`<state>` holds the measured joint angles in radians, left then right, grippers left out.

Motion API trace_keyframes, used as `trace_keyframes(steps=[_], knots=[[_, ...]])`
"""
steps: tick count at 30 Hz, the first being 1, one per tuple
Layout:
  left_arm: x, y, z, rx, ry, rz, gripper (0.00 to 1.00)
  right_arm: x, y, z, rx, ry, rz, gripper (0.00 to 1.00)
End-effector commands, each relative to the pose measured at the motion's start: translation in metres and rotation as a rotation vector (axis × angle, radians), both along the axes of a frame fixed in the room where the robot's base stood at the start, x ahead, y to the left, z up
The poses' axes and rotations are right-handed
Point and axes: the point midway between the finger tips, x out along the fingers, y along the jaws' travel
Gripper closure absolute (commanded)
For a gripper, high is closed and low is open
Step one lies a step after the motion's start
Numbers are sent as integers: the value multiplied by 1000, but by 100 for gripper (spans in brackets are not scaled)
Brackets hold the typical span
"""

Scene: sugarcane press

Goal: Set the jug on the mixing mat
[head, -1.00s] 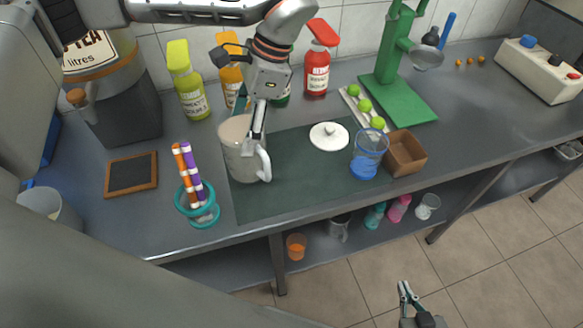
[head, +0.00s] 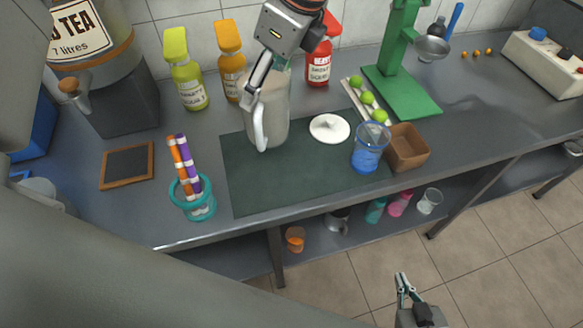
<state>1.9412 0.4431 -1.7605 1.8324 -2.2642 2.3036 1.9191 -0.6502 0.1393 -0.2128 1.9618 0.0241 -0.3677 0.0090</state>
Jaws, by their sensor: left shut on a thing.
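The jug (head: 272,112) is a pale grey, translucent vessel with a handle on its front left side. It is upright at the back of the dark green mixing mat (head: 290,180). I cannot tell whether its base touches the mat or hangs just above it. My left gripper (head: 259,82) comes down from above and is shut on the jug near its rim; the arm hides part of the rim. My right gripper (head: 403,284) is over the floor in front of the counter, empty, with its fingers apart.
A white lid (head: 329,128) and a blue cup (head: 368,150) stand right of the jug, near a brown box (head: 407,148). Squash bottles (head: 187,85) stand behind. A teal holder with striped sticks (head: 193,198) is left of the mat. The mat's front is clear.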

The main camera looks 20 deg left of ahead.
Motion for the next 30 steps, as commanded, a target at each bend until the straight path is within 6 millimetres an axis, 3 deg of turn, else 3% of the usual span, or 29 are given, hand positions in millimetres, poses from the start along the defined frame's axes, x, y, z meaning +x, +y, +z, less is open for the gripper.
trace_keyframes(steps=[1,6,15,24,30], knots=[[1,-7,14,-1,-10,-91,87,0,0,0,0,0,0,100],[1,-26,47,0,-8,-392,87,0,0,-1,0,0,0,100],[-3,-48,85,-1,-5,-751,87,0,0,-2,0,0,0,100],[-5,-53,93,0,-2,-836,87,0,0,-2,0,0,0,100],[-5,-53,73,0,2,-835,87,0,0,-2,0,0,0,100]])
